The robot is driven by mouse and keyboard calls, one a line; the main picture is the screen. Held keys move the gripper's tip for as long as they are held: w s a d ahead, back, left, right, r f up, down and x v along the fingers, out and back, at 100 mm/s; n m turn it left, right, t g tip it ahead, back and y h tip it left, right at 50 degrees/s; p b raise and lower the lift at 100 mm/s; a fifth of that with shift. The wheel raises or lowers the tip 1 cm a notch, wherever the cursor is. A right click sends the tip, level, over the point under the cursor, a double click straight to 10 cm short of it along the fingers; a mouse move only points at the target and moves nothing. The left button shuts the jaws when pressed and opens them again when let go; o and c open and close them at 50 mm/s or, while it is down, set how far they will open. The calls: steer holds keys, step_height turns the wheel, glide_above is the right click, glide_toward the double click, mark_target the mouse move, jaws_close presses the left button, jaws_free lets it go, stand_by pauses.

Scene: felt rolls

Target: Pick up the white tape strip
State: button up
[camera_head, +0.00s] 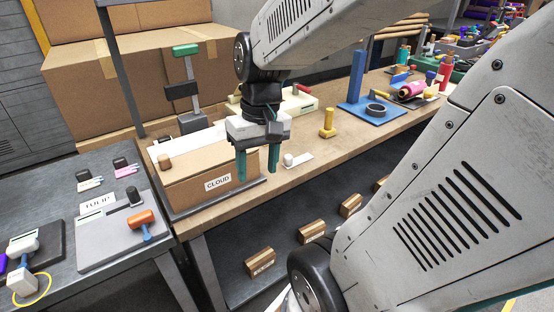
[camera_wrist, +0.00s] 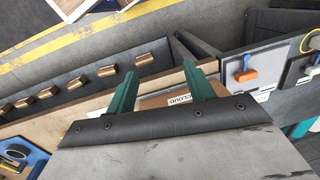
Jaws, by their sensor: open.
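A white strip (camera_head: 300,160), which looks like the tape strip, lies flat on the wooden bench near its front edge, with a small white knob-like piece (camera_head: 288,159) at its left end. My gripper (camera_head: 257,174) points down, its two green fingers apart with nothing between them. It hangs left of the strip, in front of the cardboard box labelled CLOUD (camera_head: 188,188). In the wrist view my gripper (camera_wrist: 160,70) is also open, with the box's CLOUD label (camera_wrist: 178,99) showing between the fingers.
A yellow peg-like piece (camera_head: 327,124) stands on the bench right of the strip. A blue stand (camera_head: 362,105) is farther right. Several wooden blocks (camera_head: 260,261) lie on the lower shelf. A dark side table (camera_head: 120,262) at left holds an orange-headed tool (camera_head: 141,219).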

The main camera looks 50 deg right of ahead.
steer(key=w+d+f+m+t+y, duration=0.1)
steer(key=w+d+f, duration=0.25)
steer(key=d, duration=0.25)
steer(key=w+d+f+m+t, duration=0.1)
steer(key=w+d+f, duration=0.25)
steer(key=d, duration=0.25)
steer(key=n+t+h, duration=0.2)
steer(key=n+h, duration=0.1)
glide_above(288, 155)
steer(key=s, duration=0.2)
step_height(288, 155, down, 6)
steer(key=x, duration=0.6)
steer(key=shift+s+a+f, duration=0.1)
steer(key=shift+a+f, duration=0.05)
steer(key=shift+f, duration=0.25)
steer(key=shift+c, duration=0.3)
jaws_close()
steer(key=shift+r, duration=0.15)
